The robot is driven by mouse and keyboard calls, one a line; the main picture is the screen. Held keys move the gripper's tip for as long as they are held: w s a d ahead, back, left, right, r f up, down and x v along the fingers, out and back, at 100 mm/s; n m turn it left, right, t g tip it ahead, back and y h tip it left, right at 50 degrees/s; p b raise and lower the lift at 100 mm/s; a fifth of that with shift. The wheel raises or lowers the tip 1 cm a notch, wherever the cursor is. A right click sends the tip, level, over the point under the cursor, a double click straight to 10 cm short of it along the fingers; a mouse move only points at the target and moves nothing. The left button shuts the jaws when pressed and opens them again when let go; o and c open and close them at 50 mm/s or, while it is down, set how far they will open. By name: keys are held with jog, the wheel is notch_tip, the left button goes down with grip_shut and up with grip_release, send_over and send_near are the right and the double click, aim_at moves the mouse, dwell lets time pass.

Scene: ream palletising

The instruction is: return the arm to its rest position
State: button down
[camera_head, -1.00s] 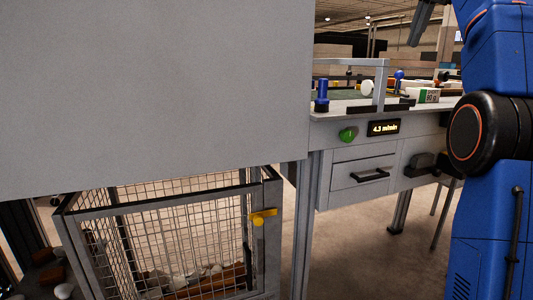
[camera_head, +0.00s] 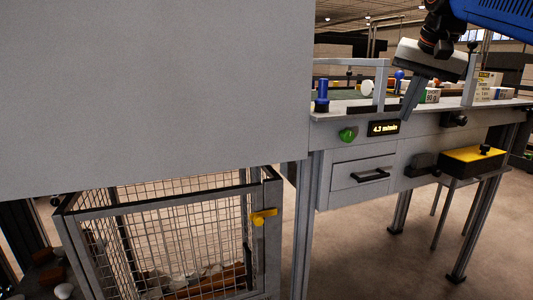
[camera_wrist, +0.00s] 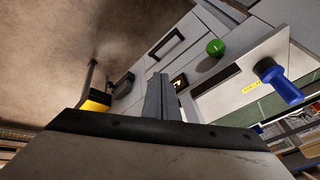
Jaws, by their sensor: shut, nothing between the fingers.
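My gripper (camera_head: 409,110) shows at the upper right of the head view. It hangs from my blue arm, its pale grey body tilted and its fingers pointing down in front of the workbench (camera_head: 345,141). In the wrist view, its two grey fingers (camera_wrist: 160,80) lie close together, shut, with nothing between them. Beyond them the wrist view shows the bench front.
A large grey panel (camera_head: 150,90) fills the left, above a wire-mesh cage (camera_head: 175,235) with a yellow latch. The bench has a green button (camera_head: 348,134), a drawer (camera_head: 363,172) and a blue-handled post (camera_head: 321,95). A yellow-topped box (camera_head: 472,160) stands right. Floor below is clear.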

jog(key=s+a+f+n, duration=0.1)
jog(key=s+f+n, duration=0.1)
jog(key=s+f, duration=0.5)
jog(key=s+a+f+n, duration=0.1)
jog(key=s+f, duration=0.7)
jog(key=f, duration=0.9)
jog(key=s+a+f+n, duration=0.2)
jog(key=s+f, duration=0.6)
jog(key=f, duration=0.4)
jog(key=shift+s+f+n, duration=0.15)
jog(key=shift+f+n, duration=0.15)
jog(key=shift+n, duration=0.5)
